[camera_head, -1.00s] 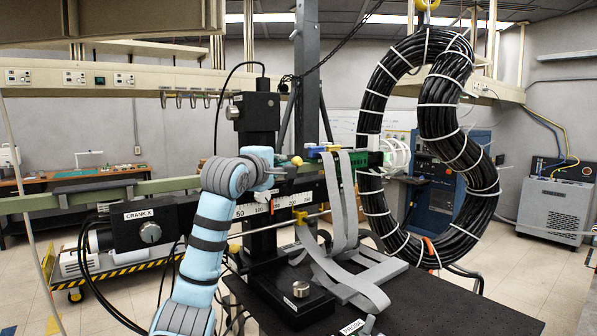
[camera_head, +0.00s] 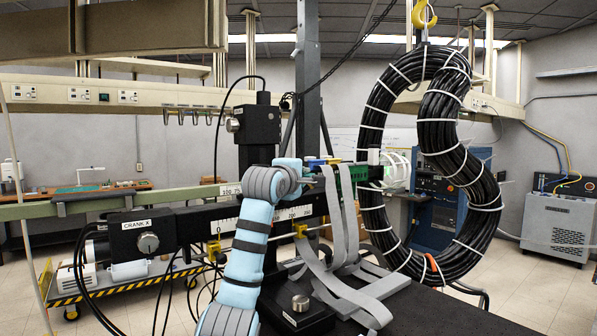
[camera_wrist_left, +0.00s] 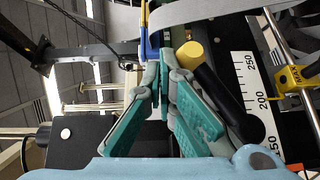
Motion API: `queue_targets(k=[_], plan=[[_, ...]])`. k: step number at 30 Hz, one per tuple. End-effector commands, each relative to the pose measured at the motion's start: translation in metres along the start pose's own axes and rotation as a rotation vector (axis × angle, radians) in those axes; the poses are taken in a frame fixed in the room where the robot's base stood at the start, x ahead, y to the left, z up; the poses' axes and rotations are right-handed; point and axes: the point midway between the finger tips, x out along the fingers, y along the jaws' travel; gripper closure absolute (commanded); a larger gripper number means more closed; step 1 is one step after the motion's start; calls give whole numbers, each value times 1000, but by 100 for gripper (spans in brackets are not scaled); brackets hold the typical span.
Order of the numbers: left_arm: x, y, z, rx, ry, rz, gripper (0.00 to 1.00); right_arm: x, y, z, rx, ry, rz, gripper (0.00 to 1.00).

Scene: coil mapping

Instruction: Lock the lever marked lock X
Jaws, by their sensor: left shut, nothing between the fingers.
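In the left wrist view a black lever (camera_wrist_left: 222,98) with a yellow ball end (camera_wrist_left: 190,55) lies just right of my gripper, beside the scale. I take it for the lock X lever, but no such marking can be read. My left gripper (camera_wrist_left: 165,72) has its teal fingers drawn together at the tips, with nothing held. The yellow ball is beside the right finger; whether they touch cannot be told. In the head view my left wrist hides the lever and most of the gripper, in front of the black rail (camera_head: 195,224). My right gripper is not in view.
The CRANK X box (camera_head: 142,235) sits left on the rail. Grey straps (camera_head: 345,225) hang right of my gripper, and a large black cable coil (camera_head: 455,150) hangs beyond them. Yellow clamps (camera_head: 300,229) sit along the rail. A black post (camera_head: 258,130) rises behind my wrist.

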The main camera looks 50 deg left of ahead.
Motion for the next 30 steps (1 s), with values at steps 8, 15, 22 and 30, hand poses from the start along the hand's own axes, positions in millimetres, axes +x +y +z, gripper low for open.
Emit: queue_targets(k=[8,15,22,30], plan=[[7,-5,6,76,-2,-115,100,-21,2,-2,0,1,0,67],[8,-10,5,114,1,-171,100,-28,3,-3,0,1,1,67],[8,-13,4,127,3,-190,100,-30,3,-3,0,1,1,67],[8,-14,4,133,2,-199,100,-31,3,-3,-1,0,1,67]])
